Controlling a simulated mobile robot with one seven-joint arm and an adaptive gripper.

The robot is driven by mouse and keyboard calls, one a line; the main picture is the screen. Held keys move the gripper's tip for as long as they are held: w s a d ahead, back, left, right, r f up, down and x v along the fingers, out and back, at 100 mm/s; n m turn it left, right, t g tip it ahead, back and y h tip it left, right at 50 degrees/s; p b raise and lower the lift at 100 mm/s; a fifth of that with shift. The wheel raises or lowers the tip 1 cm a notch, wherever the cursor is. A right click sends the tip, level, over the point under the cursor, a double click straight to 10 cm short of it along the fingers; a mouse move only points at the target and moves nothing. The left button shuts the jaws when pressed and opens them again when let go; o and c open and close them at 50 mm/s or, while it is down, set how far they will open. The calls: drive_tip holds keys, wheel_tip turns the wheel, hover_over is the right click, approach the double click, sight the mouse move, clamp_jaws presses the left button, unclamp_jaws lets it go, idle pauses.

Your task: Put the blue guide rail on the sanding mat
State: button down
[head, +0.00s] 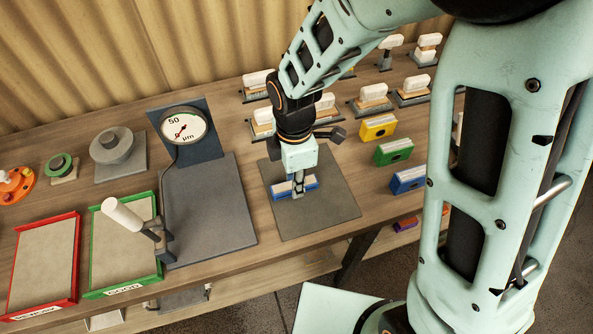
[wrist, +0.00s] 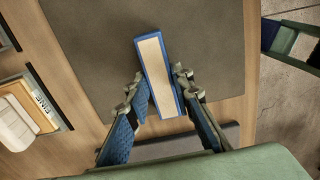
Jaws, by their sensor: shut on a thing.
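The blue guide rail (head: 309,184), a blue bar with a pale beige face, is over the grey-brown sanding mat (head: 325,212). My gripper (head: 298,186) points down and is shut on it near its middle. The wrist view shows the blue guide rail (wrist: 157,62) between the two fingers of my gripper (wrist: 163,98), its far end reaching out over the sanding mat (wrist: 215,50). I cannot tell whether the rail touches the mat.
Yellow (head: 379,127), green (head: 394,152) and another blue block (head: 408,180) stand right of the mat. White-topped blocks stand behind. A dial gauge (head: 185,126) on a dark plate stands left, beyond it a green-rimmed tray (head: 93,250) and a red-rimmed tray (head: 75,258).

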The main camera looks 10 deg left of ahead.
drive_tip(key=shift+f, duration=0.15)
drive_tip(key=c, duration=1.7)
unclamp_jaws()
wheel_tip(320, 180, up, 12)
drive_tip(key=shift+r+p, duration=0.25)
drive_tip(key=shift+p, duration=0.2)
